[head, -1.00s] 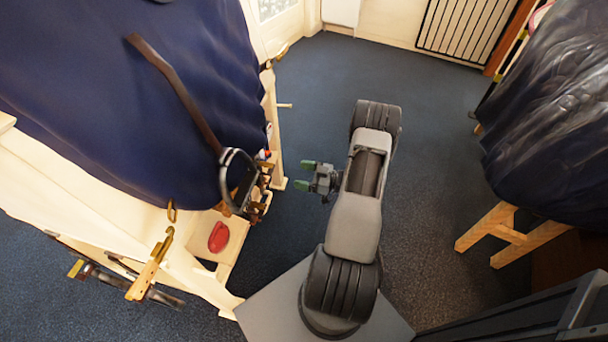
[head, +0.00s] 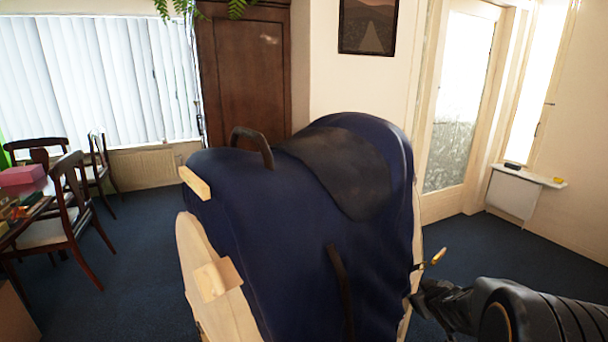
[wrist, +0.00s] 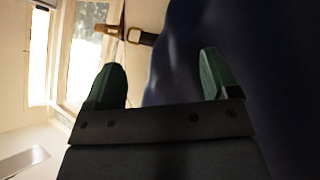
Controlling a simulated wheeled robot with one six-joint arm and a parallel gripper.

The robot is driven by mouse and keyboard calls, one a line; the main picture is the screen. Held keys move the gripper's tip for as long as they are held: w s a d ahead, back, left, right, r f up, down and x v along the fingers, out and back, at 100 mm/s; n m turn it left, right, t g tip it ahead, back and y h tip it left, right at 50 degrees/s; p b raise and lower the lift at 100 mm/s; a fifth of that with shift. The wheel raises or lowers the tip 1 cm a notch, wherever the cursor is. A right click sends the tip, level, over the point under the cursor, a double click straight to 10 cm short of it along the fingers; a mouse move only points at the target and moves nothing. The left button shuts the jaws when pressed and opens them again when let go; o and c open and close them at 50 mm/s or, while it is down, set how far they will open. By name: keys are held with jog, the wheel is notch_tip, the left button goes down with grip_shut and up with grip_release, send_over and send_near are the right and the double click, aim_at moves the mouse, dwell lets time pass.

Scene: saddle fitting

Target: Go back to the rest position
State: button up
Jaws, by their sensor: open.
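My gripper (wrist: 162,62) shows in the wrist view with its two green fingers wide apart and nothing between them. In the head view only my dark arm and wrist show at the lower right, beside the right side of the saddle; the fingertips cannot be made out. The dark blue saddle (head: 285,225) sits on a pale wooden stand (head: 205,265), with a dark seat and a brown handle on top. A dark strap hangs down its near side. In the wrist view the saddle's blue side (wrist: 240,40) fills the right, behind the fingers.
A brass hook (head: 437,257) sticks out at the saddle's right edge, near my arm. A buckle (wrist: 148,38) shows beyond the fingers. Chairs (head: 68,215) and a table stand at the left. Carpet is clear at the right, before the glass door (head: 458,100).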

jog(key=s+a+r+m+g+y+p, duration=0.1)
jog(key=s+a+r+g+p, duration=0.2)
jog(key=s+a+r, duration=0.5)
jog(key=s+a+r+m+g+y+p, duration=0.1)
jog(key=s+a+r+p, duration=0.5)
jog(key=s, duration=0.7)
notch_tip(320, 180, up, 4)
jog(key=a+m+g, duration=0.1)
jog(key=a+g, duration=0.1)
jog(key=shift+a+g+y+p, duration=0.3)
jog(key=shift+a, duration=0.1)
jog(key=shift+f+m, duration=0.1)
jog(key=shift+m, duration=0.2)
